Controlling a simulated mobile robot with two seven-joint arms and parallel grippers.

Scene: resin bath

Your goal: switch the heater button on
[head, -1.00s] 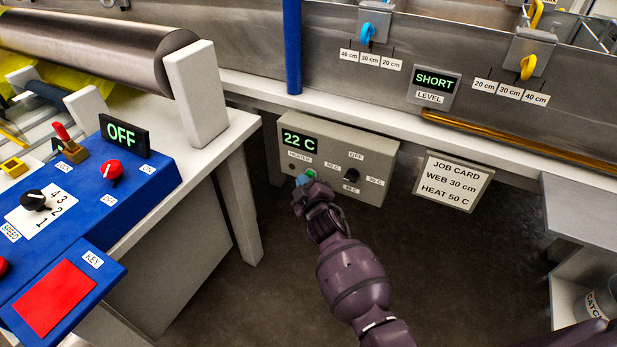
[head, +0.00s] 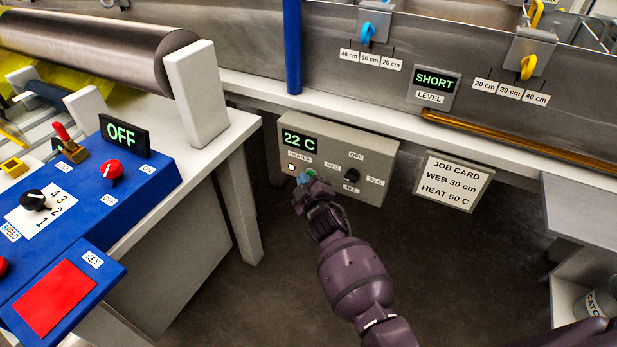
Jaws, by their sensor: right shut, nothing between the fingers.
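The grey heater box (head: 345,142) hangs below the bath's white ledge. Its display (head: 300,141) reads 22 C. A small lamp (head: 291,168) under the HEATER label is lit pale yellow. The green heater button (head: 311,172) sits to the right of the lamp, partly hidden behind my right gripper. My right gripper (head: 304,180) is shut and empty, with its tips at the button; I cannot tell whether they touch it. The black dial (head: 352,174) is right of the button, among the OFF and temperature labels. My left gripper does not show.
A job card (head: 453,181) reading WEB 30 cm, HEAT 50 C hangs right of the box. A blue control console (head: 90,215) with an OFF display stands left. The white table leg (head: 240,205) is left of my arm. The floor around my arm is clear.

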